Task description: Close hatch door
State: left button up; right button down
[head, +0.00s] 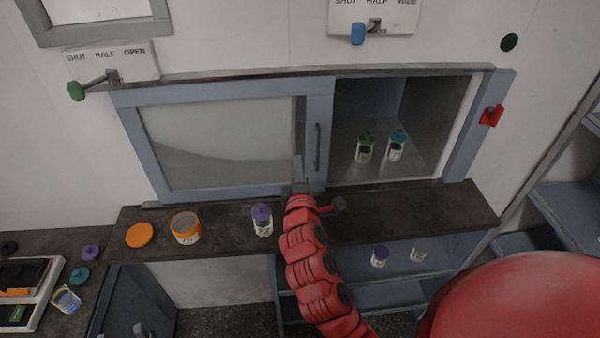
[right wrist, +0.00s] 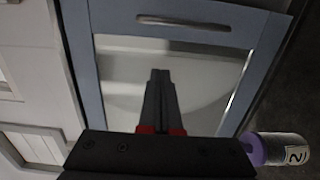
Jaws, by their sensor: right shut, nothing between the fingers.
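The hatch door (head: 222,138) is a blue-framed sliding glass panel. It covers the left part of the hatch, and the right part stands open. Its upright handle (head: 317,147) is on the door's right stile; it also shows near the top of the right wrist view (right wrist: 183,22). My right gripper (head: 298,168) is shut and empty, just left of the handle and in front of the door's lower right part. In the right wrist view its fingertips (right wrist: 160,75) overlap the glass. I cannot tell whether they touch it. My left gripper is not in view.
Two jars (head: 365,147) stand inside the open part. On the dark ledge (head: 420,213) are an orange jar (head: 186,228), an orange lid (head: 139,235) and a purple-lidded jar (head: 262,220) close to my right arm. A red latch (head: 491,116) sits on the right frame post.

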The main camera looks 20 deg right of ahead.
jog(key=w+d+p, duration=0.3)
jog(key=d+p, duration=0.1)
jog(key=d, duration=0.1)
jog(key=shift+w+d, duration=0.25)
jog(key=shift+d, duration=0.05)
